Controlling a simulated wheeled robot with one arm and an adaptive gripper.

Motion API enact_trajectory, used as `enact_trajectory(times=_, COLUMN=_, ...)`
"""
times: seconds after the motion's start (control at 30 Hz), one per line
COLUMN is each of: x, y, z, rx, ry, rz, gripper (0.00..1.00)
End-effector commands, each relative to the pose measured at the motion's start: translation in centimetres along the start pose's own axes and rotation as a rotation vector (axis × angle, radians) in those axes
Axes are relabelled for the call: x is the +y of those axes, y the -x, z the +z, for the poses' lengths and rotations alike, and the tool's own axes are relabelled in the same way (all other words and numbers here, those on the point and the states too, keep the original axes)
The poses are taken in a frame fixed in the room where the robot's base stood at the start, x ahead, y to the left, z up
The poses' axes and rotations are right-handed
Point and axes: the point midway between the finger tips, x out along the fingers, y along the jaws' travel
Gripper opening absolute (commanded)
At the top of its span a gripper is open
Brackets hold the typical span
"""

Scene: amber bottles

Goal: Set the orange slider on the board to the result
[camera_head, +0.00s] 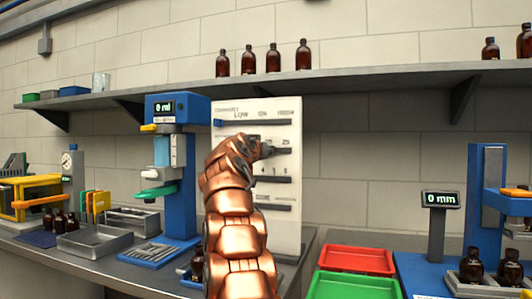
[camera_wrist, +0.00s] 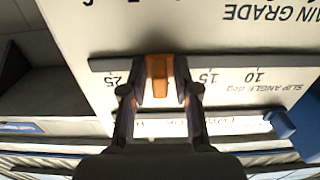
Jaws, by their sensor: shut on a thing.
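The white board (camera_head: 287,222) stands upright behind my arm and carries several horizontal slots. In the wrist view, which is upside down, the orange slider (camera_wrist: 158,70) sits in the slot labelled "SLIP ANGLE deg" (camera_wrist: 230,80). It stands about midway between the 25 and 15 marks, near where 20 would be; that number is hidden. My gripper (camera_wrist: 163,92) is shut on the orange slider, one finger on each side. In the head view my gripper (camera_head: 266,150) is at the board, and the orange slider is hidden behind it.
A blue slider (camera_wrist: 281,123) sits in the neighbouring slot, at its left end in the head view (camera_head: 218,122). A blue dispenser (camera_head: 180,190) reading "0 ml" stands left of the board. Red (camera_head: 357,260) and green (camera_head: 352,286) trays lie right. A display (camera_head: 441,199) reads "0 mm".

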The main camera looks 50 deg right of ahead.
Motion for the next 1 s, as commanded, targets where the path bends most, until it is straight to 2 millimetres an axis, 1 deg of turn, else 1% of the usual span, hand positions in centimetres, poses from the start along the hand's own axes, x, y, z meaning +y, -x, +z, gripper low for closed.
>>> enact_trajectory(times=0.13, x=0.0, y=0.0, z=0.1, rx=-0.002, ry=0.0, rz=0.0, gripper=0.0)
enact_trajectory(times=0.17, x=0.0, y=0.0, z=0.1, rx=-0.002, ry=0.0, rz=0.0, gripper=0.31)
enact_trajectory(times=0.23, x=0.0, y=0.0, z=0.1, rx=-0.002, ry=0.0, rz=0.001, gripper=0.39)
enact_trajectory(times=0.63, x=0.1, y=0.1, z=0.0, rx=-0.001, ry=-0.001, rz=0.001, gripper=0.4)
enact_trajectory(times=1.0, x=0.1, y=2.0, z=-0.1, rx=-0.001, ry=-0.001, rz=0.0, gripper=0.4)
